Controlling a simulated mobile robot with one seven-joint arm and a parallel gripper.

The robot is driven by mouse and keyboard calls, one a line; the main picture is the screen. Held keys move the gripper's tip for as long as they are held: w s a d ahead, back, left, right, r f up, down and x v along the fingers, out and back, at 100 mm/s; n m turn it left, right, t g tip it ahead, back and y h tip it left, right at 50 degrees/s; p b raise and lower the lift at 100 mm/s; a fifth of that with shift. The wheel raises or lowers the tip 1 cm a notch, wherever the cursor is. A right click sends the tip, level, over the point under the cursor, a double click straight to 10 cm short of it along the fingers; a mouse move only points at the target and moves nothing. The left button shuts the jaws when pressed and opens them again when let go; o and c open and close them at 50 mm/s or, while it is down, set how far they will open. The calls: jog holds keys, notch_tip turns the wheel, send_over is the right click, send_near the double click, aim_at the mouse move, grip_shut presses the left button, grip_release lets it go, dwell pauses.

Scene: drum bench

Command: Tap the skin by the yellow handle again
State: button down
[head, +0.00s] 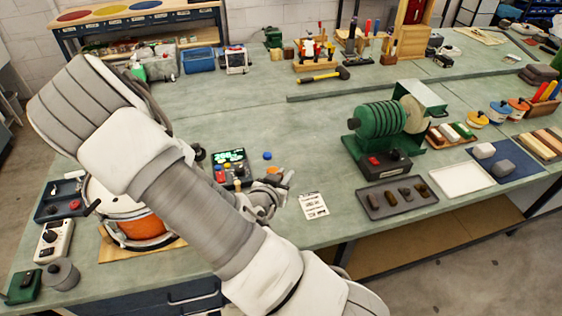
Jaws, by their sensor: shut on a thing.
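The drum (143,228) has an orange shell and a pale skin and stands on a wooden board at the left front of the bench. My arm crosses in front and hides much of its right side and skin. I cannot make out a yellow handle on it. A pale grey piece that looks like my gripper (264,198) shows just right of my arm, low over the bench. A tan stick-like thing (237,185) shows beside it; the grip itself is too small to see. A dark tip (91,207) shows at the drum's left rim, and I cannot tell what it belongs to.
A dark tray (50,212) and a white switch box (53,240) stand close left of the drum. A green-lit panel (231,158) lies behind my arm. A printed card (314,206) and a green machine (382,125) are to the right. The bench's back middle is largely clear.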

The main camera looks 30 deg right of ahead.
jog(key=s+r+p, duration=0.1)
jog(key=p, duration=0.3)
jog(key=shift+s+d, duration=0.1)
jog(key=shift+s, duration=0.15)
jog(key=shift+f, duration=0.1)
